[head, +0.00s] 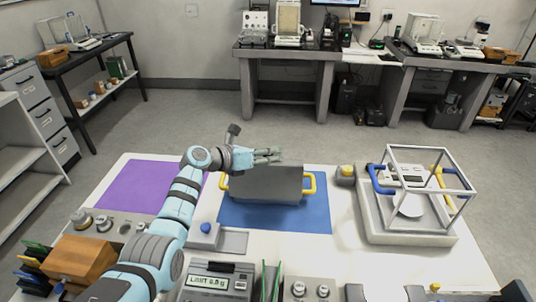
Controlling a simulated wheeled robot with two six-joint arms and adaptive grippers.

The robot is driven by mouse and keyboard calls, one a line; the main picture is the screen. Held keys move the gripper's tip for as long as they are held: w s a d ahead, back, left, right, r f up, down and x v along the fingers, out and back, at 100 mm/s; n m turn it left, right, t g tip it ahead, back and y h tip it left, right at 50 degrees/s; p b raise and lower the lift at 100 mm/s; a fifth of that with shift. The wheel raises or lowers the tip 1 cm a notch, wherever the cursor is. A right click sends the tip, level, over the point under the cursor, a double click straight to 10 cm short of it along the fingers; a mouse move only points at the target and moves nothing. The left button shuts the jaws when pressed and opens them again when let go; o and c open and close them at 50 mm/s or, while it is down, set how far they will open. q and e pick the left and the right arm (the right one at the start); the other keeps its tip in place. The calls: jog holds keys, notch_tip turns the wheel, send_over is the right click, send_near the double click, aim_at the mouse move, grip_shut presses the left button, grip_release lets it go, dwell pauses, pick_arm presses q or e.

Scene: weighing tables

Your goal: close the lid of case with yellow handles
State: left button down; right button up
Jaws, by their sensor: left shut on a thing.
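The grey case (268,187) with yellow handles stands on a blue mat (312,222) near the middle of the table. One yellow handle (309,184) shows on its right side and another (223,182) on its left. A broad grey panel, which looks like the lid (285,173), faces me and hides the inside, so I cannot tell its exact angle. My left gripper (268,156) reaches in from the left and is shut at the top edge of this lid. Its exact contact is too small to see. My right gripper is out of view.
A balance in a clear-sided frame (472,190) stands to the right, with a yellow-topped weight (346,172) beside it. A purple mat (130,190) lies left. A wooden block (78,256), a display box (214,282) and a blue-button device (207,228) crowd the front.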

pick_arm(q)
jog(key=c, duration=1.6)
grip_release()
jog(key=shift+o, duration=1.4)
jog(key=shift+w+f, duration=0.1)
jog(key=shift+w, duration=0.1)
jog(key=v, duration=1.2)
jog(key=shift+f, duration=0.1)
